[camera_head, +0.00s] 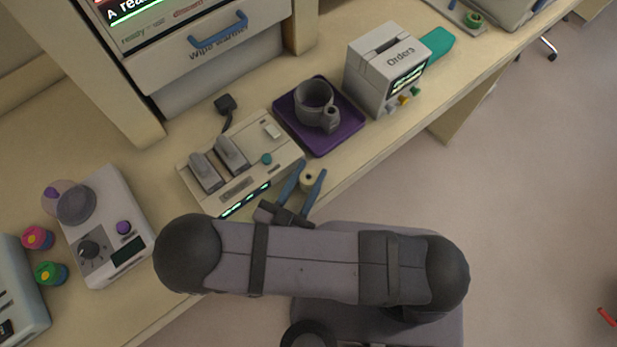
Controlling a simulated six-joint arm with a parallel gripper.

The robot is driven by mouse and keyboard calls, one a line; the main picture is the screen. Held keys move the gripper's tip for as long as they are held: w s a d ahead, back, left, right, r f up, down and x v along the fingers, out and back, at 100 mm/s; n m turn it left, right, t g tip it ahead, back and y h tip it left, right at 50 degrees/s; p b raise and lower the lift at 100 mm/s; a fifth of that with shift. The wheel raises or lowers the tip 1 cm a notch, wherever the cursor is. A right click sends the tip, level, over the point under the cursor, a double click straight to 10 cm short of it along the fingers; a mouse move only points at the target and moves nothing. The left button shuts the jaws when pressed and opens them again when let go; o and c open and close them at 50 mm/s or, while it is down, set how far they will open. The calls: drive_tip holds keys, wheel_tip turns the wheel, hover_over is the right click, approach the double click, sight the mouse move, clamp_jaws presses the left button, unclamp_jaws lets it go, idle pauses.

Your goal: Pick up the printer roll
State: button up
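A small cream roll with a dark centre hole (308,179), which looks like the printer roll, is near the desk's front edge, just right of the grey charger-like device. My gripper (304,184) reaches toward it from below, its two blue fingers apart. The roll shows between the fingers, close to the right one. Whether the fingers press on it or it rests on the desk is hard to tell from this view. A label printer marked "Orders" (367,70) stands farther back on the right.
A purple tray (335,142) with a grey mug (314,103) lies just behind the roll. The grey charging device (238,185) is close on the left. A dial device (103,240) and coloured spools (38,237) are farther left. Open floor lies right of the desk edge.

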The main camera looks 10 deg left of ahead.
sight(309, 176)
idle(0.3)
wheel_tip(309, 176, up, 10)
drive_tip(key=p, duration=0.8)
drive_tip(key=shift+p, duration=0.3)
